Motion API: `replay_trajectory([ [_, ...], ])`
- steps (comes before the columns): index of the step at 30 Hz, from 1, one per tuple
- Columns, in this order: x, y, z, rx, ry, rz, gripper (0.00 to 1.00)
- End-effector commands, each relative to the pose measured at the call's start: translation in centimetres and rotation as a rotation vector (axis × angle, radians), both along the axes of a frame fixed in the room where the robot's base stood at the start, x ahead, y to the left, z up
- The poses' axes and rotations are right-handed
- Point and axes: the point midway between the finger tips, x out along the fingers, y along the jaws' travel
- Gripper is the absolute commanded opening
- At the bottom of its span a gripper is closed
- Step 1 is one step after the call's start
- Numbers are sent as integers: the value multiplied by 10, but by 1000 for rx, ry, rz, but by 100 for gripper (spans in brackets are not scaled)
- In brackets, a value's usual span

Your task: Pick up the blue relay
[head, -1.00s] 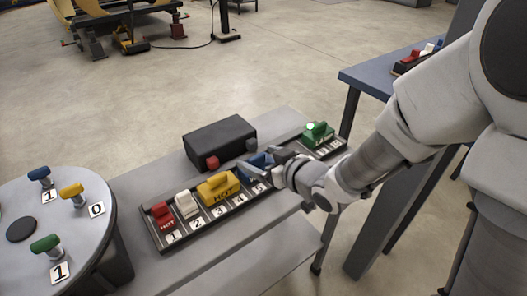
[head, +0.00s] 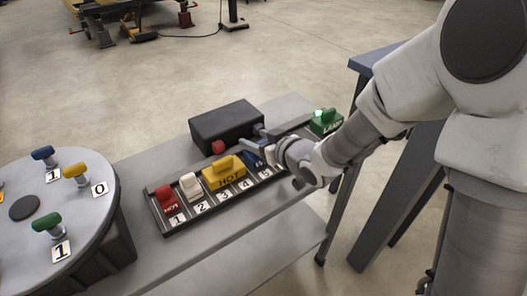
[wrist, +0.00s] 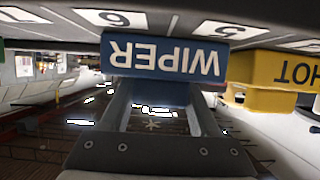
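The blue relay (head: 250,159) sits in the numbered tray (head: 190,222), right of the yellow relay, partly hidden by my gripper. In the wrist view the blue relay (wrist: 165,60) shows upside down with the word WIPER, and its narrower blue grip lies between my fingers. My gripper (head: 258,141) is open around that grip, with one finger on each side; I cannot tell whether either finger touches it. My gripper also shows in the wrist view (wrist: 158,112).
Red (head: 167,198), white (head: 190,186) and yellow (head: 222,173) relays stand in the tray to the left. A green relay (head: 324,122) is at the right end. A dark box (head: 226,125) with a red button stands close behind. A round table (head: 60,190) is at left.

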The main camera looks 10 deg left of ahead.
Motion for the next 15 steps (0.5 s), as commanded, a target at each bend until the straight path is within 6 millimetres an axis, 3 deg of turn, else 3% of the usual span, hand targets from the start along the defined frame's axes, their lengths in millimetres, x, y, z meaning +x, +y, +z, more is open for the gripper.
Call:
replay_trajectory([
  [1,0,0,0,0,0,0,51],
  [9,0,0,0,0,0,0,2],
  [15,0,0,1,1,-1,0,0],
])
